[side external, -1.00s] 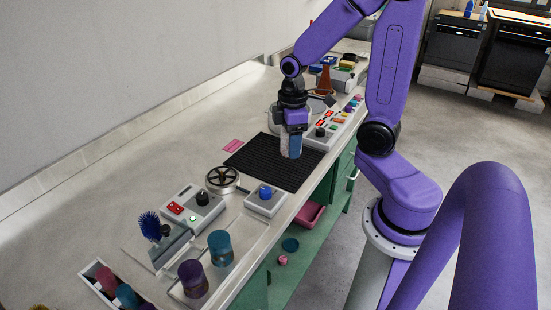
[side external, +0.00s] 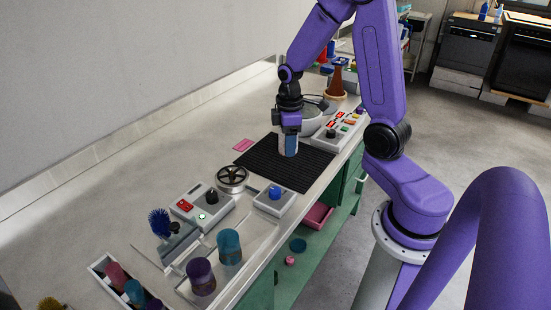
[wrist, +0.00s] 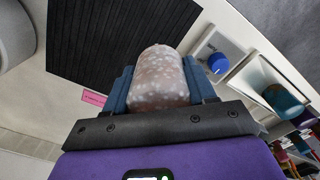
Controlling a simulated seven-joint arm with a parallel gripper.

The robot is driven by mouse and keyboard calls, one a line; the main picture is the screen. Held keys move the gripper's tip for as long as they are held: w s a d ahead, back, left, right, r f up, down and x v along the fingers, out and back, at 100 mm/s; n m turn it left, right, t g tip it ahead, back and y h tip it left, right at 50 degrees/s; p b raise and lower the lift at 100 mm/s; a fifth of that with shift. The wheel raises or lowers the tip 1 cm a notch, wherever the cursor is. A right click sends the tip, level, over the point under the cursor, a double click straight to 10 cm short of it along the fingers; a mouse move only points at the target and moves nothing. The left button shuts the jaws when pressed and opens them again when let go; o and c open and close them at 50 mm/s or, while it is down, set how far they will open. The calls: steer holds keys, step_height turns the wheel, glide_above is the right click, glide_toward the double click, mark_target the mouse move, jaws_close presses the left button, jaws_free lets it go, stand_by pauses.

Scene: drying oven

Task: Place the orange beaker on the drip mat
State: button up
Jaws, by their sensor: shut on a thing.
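The drip mat is a black ribbed mat (side external: 265,170) on the bench top; in the wrist view the mat (wrist: 90,45) fills the upper left. My gripper (side external: 289,146), with blue finger pads, is over the mat's far part. It is shut on a pale, translucent, speckled beaker-like thing; this held beaker (wrist: 158,82) stands out between the pads in the wrist view. It looks whitish-pink, and I cannot make out a clear orange colour. In the side view the pads mostly hide it, and I cannot tell whether its lower end touches the mat.
A control box with a blue knob (side external: 274,200), a black handwheel (side external: 232,178) and a box with red and green lights (side external: 203,206) stand nearer. Teal (side external: 229,246) and purple (side external: 201,275) beakers stand in front.

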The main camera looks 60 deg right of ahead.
glide_above(275, 168)
step_height(275, 168, down, 6)
steer(key=shift+s+d, duration=0.1)
steer(key=shift+s, duration=0.05)
steer(key=shift+f, duration=1.7)
steer(key=shift+f, duration=0.15)
steer(key=o, duration=1)
steer(key=shift+o, duration=0.2)
